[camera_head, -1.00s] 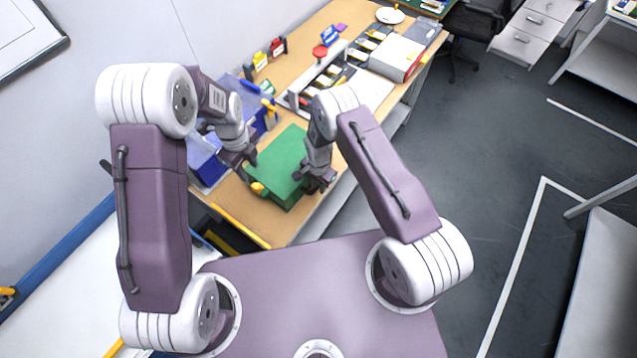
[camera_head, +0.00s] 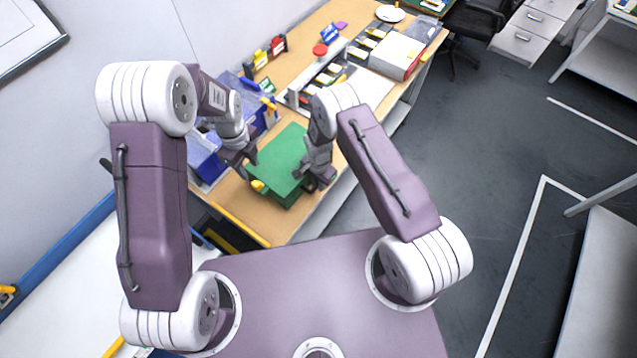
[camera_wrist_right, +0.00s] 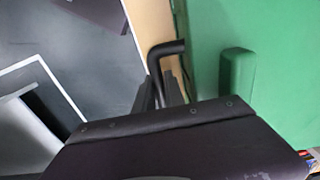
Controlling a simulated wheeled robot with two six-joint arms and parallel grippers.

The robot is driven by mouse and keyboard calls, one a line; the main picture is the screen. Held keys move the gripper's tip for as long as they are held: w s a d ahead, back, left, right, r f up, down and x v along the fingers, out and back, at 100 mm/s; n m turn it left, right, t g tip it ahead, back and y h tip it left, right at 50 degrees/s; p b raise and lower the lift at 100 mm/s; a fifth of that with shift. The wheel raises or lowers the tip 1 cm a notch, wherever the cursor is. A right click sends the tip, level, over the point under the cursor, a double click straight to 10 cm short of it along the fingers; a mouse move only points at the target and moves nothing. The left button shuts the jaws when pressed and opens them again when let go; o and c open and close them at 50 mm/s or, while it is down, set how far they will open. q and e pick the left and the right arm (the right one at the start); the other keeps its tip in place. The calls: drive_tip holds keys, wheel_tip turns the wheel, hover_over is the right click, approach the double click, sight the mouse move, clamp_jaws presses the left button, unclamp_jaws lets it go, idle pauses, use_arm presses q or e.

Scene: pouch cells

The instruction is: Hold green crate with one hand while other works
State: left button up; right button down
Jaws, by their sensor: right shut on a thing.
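The green crate (camera_head: 277,160) sits on the wooden bench near its front edge, and its flat green face shows from above. It also fills the right side of the right wrist view (camera_wrist_right: 235,40), with a raised green block on it. My right gripper (camera_head: 320,180) is at the crate's right edge and shut on it; its dark fingers (camera_wrist_right: 168,75) show beside the green wall. My left gripper (camera_head: 243,167) is close to the crate's left side, pointing down. Its finger gap is too small to make out, and I cannot tell whether it touches the crate.
Blue bins (camera_head: 207,160) stand left of the crate. Behind it are a rack with several dark slots (camera_head: 325,82), a white box (camera_head: 396,57) and a red round item (camera_head: 320,50). A small yellow item (camera_head: 257,186) is at the crate's front left corner. Open floor lies right of the bench.

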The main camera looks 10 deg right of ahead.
idle(0.9)
use_arm(q)
clamp_jaws()
drive_tip(key=w+a+m+t+y, duration=0.1)
drive_tip(key=w+a+m+t, duration=0.2)
drive_tip(key=w+m, duration=0.25)
drive_tip(key=s+a+m+g+h, duration=0.1)
drive_tip(key=s+a+m+h, duration=0.2)
drive_tip(key=s+m, duration=0.8)
drive_tip(key=shift+s+a+r+m, duration=0.2)
drive_tip(key=shift+a+m, duration=0.45)
drive_tip(key=shift+m, duration=1.2)
